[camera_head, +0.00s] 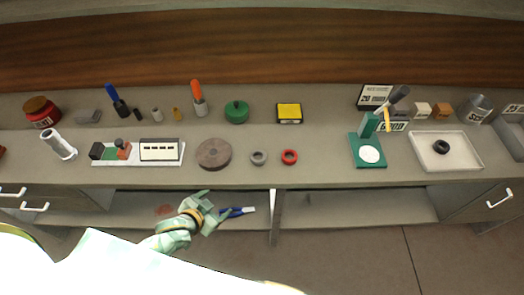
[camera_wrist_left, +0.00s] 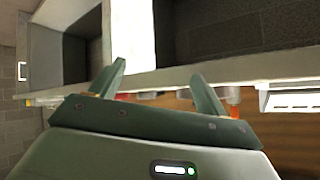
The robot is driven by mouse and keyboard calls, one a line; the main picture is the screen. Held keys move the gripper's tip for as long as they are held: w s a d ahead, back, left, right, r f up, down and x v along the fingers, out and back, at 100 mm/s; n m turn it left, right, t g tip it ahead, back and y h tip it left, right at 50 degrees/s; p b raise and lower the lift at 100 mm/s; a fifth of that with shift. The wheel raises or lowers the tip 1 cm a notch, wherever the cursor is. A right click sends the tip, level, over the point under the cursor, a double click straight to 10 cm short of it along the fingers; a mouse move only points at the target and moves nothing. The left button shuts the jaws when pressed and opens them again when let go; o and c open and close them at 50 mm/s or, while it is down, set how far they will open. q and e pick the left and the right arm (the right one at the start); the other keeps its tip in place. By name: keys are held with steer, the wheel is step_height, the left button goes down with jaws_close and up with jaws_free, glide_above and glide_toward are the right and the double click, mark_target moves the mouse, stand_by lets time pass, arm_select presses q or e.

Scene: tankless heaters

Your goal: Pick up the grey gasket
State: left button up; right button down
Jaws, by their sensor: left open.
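The grey gasket (camera_head: 259,158) is a small ring lying flat on the countertop near its front edge, in the head view. It lies between a brown disc and a red ring (camera_head: 289,156). My left gripper (camera_head: 211,212) is in front of the counter, below and to the left of the gasket in the picture, apart from it. In the left wrist view my left gripper (camera_wrist_left: 160,88) shows its two fingers spread with nothing between them. I cannot make out the gasket in that view. My right gripper is not in view.
The brown disc (camera_head: 214,153) lies just left of the gasket. A green lidded pot (camera_head: 237,112) and a yellow box (camera_head: 289,113) stand behind. A green stand (camera_head: 367,165) and a white tray (camera_head: 470,156) holding a black ring (camera_head: 441,147) are right. The counter's front edge (camera_head: 275,184) overhangs open shelves.

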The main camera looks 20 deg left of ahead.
arm_select(q)
step_height(320, 180, up, 5)
steer(key=w+t+h, duration=0.1)
steer(key=w, duration=0.1)
steer(key=t+h+b, duration=0.1)
steer(key=h+b, duration=0.3)
steer(key=b, duration=0.2)
glide_toward(256, 157)
steer(key=x, duration=0.3)
steer(key=shift+d+f, duration=0.15)
steer(key=shift+f, duration=0.2)
steer(key=shift+w+d, duration=0.3)
steer(key=shift+w, duration=0.25)
steer(key=b+x, duration=0.3)
steer(key=x, duration=0.1)
steer(key=shift+w+d+f+b, duration=0.1)
steer(key=shift+w+f+b, duration=0.15)
steer(key=shift+b, duration=0.15)
steer(key=shift+w+d, duration=0.1)
steer(key=shift+w, duration=0.1)
steer(key=shift+s+r, duration=0.1)
steer(key=shift+r, duration=0.1)
steer(key=c, duration=1.1)
